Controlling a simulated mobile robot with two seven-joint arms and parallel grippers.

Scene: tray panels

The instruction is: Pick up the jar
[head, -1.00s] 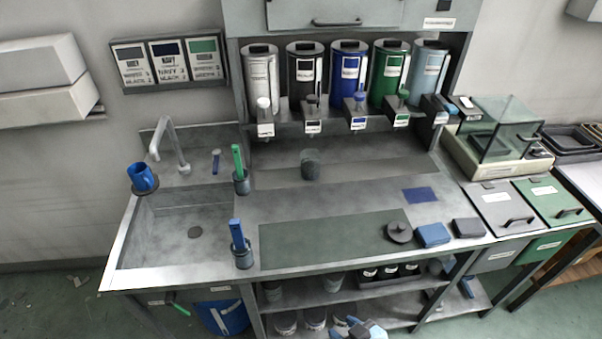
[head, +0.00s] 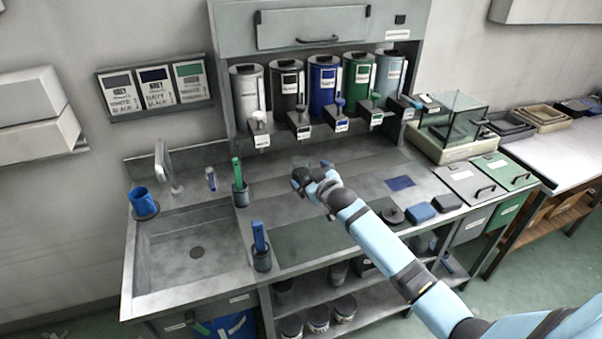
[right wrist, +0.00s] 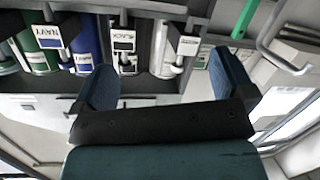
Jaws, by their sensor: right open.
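My right gripper (head: 312,178) reaches over the middle of the bench (head: 285,208) in the head view, below the row of dispensers. It is open. The grey jar seen earlier on the bench stood at about this place; the gripper now covers most or all of it, and I cannot tell jar from finger in the dark shape there. In the right wrist view, the two blue-padded fingers (right wrist: 165,78) stand wide apart, with no jar clearly visible between them. My left gripper is not in view.
Coloured dispensers (head: 323,88) with spouts line the back. A sink (head: 195,245) with a blue mug (head: 143,201) is at left. Holders with a green tool (head: 237,172) and a blue tool (head: 259,238) stand left of my arm. Lidded bins (head: 470,178) are at right.

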